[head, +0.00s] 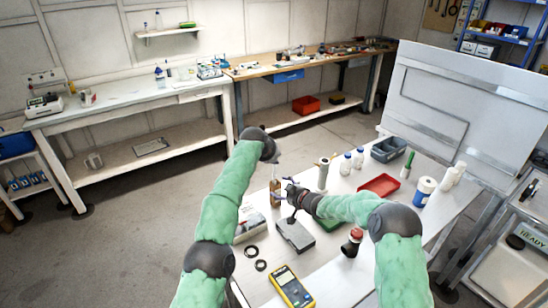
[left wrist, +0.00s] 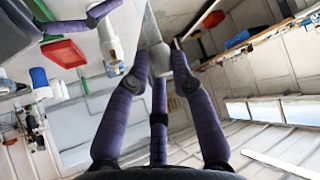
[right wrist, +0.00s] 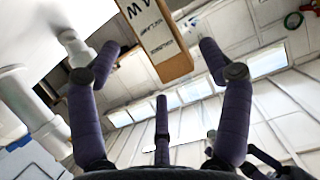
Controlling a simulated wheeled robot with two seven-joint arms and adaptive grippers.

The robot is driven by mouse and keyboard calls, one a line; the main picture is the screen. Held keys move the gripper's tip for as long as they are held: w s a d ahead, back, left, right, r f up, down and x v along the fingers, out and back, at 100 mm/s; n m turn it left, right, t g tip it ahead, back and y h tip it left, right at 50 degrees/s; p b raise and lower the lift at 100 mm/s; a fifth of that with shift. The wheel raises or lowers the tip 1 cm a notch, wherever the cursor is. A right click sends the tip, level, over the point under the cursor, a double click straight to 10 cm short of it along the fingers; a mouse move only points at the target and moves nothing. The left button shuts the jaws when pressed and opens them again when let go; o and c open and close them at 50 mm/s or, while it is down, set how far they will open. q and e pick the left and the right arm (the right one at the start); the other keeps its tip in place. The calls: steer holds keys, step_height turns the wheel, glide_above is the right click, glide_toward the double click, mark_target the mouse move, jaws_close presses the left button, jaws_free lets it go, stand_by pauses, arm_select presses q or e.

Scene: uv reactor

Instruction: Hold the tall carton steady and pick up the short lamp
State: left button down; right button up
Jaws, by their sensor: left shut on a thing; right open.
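The tall carton (head: 275,192) is brown and stands on the table near the middle of the head view. In the right wrist view, its lettered white face and tan edge (right wrist: 172,68) show at the top. I cannot make out the short lamp for certain.
A grey box (head: 296,236), black rings (head: 252,252) and a yellow multimeter (head: 291,287) lie in front. A dark red-topped bottle (head: 352,242) stands by my right arm. White bottles (head: 346,164), a red tray (head: 379,186) and a grey bin (head: 388,150) stand beyond.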

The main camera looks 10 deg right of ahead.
mark_target(280, 188)
steer(key=v, duration=0.7)
stand_by(0.4)
steer(key=x, duration=1)
steer(key=shift+w+a+f, duration=0.2)
steer(key=shift+w+a, duration=0.05)
steer(key=shift+w, duration=0.05)
steer(key=shift+w+a+f, duration=0.1)
steer(key=shift+w+f, duration=0.05)
steer(key=shift+w, duration=0.3)
